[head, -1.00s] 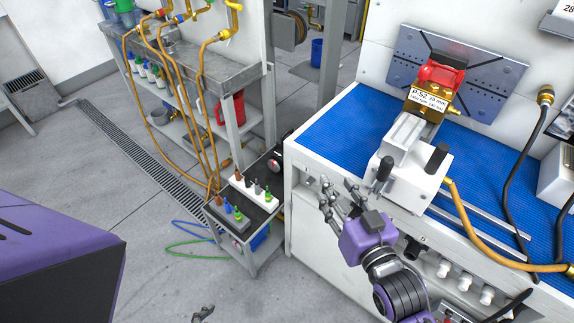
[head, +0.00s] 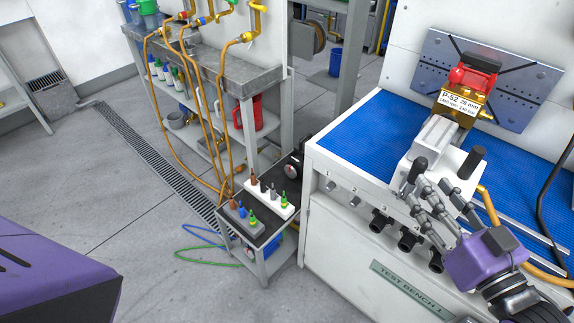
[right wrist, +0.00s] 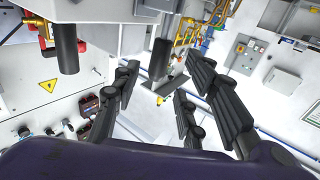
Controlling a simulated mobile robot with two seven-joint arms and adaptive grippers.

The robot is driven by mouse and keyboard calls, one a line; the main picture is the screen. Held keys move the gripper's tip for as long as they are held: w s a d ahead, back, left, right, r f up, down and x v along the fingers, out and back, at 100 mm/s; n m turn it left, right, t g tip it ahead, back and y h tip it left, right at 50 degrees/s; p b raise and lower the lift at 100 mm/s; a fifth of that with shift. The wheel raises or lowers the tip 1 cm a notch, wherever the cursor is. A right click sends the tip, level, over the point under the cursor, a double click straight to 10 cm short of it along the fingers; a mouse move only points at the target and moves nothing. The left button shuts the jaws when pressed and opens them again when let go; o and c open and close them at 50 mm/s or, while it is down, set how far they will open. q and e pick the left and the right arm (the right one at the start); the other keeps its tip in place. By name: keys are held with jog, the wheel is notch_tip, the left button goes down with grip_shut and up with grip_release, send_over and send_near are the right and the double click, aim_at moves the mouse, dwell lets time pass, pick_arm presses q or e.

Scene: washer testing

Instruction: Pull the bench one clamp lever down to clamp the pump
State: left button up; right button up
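The pump (head: 468,92), a red and brass unit labelled P-52, sits at the back of the bench (head: 350,145) behind a white fixture block (head: 445,172). Two black lever grips stand on the block, a left one (head: 415,171) and a right one (head: 472,162). My right gripper (head: 432,192) is at the block's front, its fingers spread beside the left grip. In the right wrist view, a dark upright grip (right wrist: 160,58) shows between the open fingers (right wrist: 158,95), with gaps on both sides. I cannot tell which grip it is. My left gripper is out of view.
A blue mat covers the bench top, with knobs and black ports (head: 380,221) on its front. An orange hose (head: 490,205) runs from the block. A small cart (head: 265,235) with bottles stands left of the bench. Open floor lies to the left.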

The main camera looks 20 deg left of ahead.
aim_at(418, 170)
jog(key=x, duration=0.6)
jog(key=shift+w+a, duration=0.1)
jog(key=shift+w, duration=0.15)
grip_shut()
